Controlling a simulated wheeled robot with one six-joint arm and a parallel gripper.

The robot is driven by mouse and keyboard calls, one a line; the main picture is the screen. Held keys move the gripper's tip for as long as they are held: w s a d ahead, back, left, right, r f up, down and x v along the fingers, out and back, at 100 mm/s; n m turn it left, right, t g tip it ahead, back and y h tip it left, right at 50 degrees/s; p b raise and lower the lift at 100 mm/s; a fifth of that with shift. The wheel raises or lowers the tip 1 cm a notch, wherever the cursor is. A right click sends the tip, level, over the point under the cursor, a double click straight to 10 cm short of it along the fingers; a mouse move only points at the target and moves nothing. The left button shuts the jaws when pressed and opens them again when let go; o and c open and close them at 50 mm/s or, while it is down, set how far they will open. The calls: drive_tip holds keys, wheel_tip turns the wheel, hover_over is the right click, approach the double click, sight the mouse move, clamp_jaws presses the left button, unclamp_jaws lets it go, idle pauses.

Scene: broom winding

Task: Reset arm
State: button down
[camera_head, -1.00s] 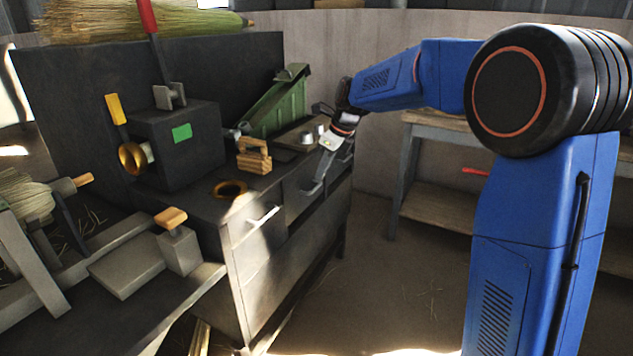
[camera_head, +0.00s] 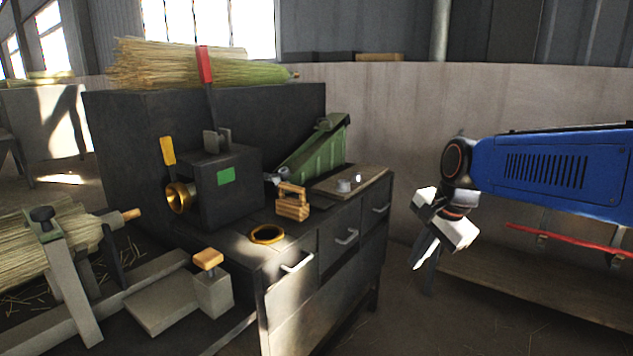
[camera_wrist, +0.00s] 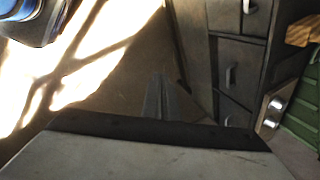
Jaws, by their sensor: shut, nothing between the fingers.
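My gripper (camera_head: 424,254) hangs in the air to the right of the dark drawer cabinet (camera_head: 307,303), clear of it, pointing downward. Its fingers are shut and hold nothing. In the wrist view the fingertips of my gripper (camera_wrist: 158,78) show as a narrow dark shape over the floor. The cabinet drawers (camera_wrist: 238,65) stand to the right in that view, apart from the fingers. My blue arm reaches in from the right in the head view.
On the cabinet are a black winding machine (camera_head: 232,190), a green sloped housing (camera_head: 318,152), a brass ring (camera_head: 268,234) and a wooden block (camera_head: 292,204). A broom bundle (camera_head: 175,65) lies behind. A bench with a red bar (camera_head: 570,238) stands at right. Floor between is free.

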drive_tip(key=s+d+f+n, duration=0.2)
drive_tip(key=s+n, duration=0.2)
drive_tip(key=s, duration=0.3)
drive_tip(key=s+d+f+n+h, duration=0.1)
drive_tip(key=s+d+f+n, duration=0.1)
drive_tip(key=s, duration=0.5)
drive_tip(key=s+d+f+n+t, duration=0.1)
drive_tip(key=s+d+f+n, duration=0.1)
drive_tip(key=s+f+n, duration=0.2)
drive_tip(key=s+n, duration=0.2)
drive_tip(key=s, duration=0.1)
drive_tip(key=shift+s+d+f+n+h, duration=0.2)
drive_tip(key=shift+f+n+h, duration=0.1)
drive_tip(key=shift+h, duration=0.1)
